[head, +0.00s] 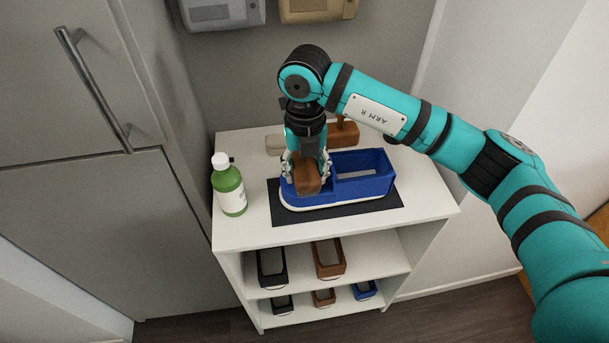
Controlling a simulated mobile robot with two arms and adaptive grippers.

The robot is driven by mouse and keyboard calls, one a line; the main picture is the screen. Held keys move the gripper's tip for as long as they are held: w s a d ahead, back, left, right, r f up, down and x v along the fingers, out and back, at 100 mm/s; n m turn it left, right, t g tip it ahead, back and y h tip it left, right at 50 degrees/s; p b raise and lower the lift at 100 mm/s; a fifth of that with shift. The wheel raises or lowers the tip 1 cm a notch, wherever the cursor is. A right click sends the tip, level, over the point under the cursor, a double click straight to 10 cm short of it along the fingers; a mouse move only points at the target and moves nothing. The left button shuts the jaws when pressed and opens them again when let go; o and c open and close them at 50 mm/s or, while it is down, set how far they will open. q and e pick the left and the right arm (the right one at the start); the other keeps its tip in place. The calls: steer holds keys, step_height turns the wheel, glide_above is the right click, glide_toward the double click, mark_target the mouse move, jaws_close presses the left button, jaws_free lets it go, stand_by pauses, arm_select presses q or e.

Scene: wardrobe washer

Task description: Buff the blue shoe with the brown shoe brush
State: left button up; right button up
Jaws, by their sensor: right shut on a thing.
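The blue shoe (345,197) with a white sole lies on a dark mat (388,212) on top of a white shelf unit, its toe to the left and its open heel part to the right. My right gripper (306,172) comes down from above over the toe end. It is shut on the brown shoe brush (306,182), which sits at the top of the shoe's toe; whether it presses on the shoe is hard to tell. My left gripper is not in view.
A green bottle (229,190) with a white label stands at the left of the white shelf top (247,229). Behind my gripper lie another brown block-like thing with a handle (345,131) and a beige one (275,144). Lower shelves hold several shoes. A grey cabinet stands left.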

steer(key=shift+f+b, duration=0.35)
steer(key=shift+f, duration=0.1)
steer(key=shift+s+a, duration=0.1)
steer(key=shift+a, duration=1.55)
steer(key=shift+r, duration=0.1)
steer(key=shift+d+b, duration=0.15)
steer(key=shift+b, duration=0.15)
steer(key=d, duration=0.2)
steer(key=shift+d+b, duration=0.3)
steer(key=shift+d, duration=0.3)
steer(key=shift+a, duration=0.2)
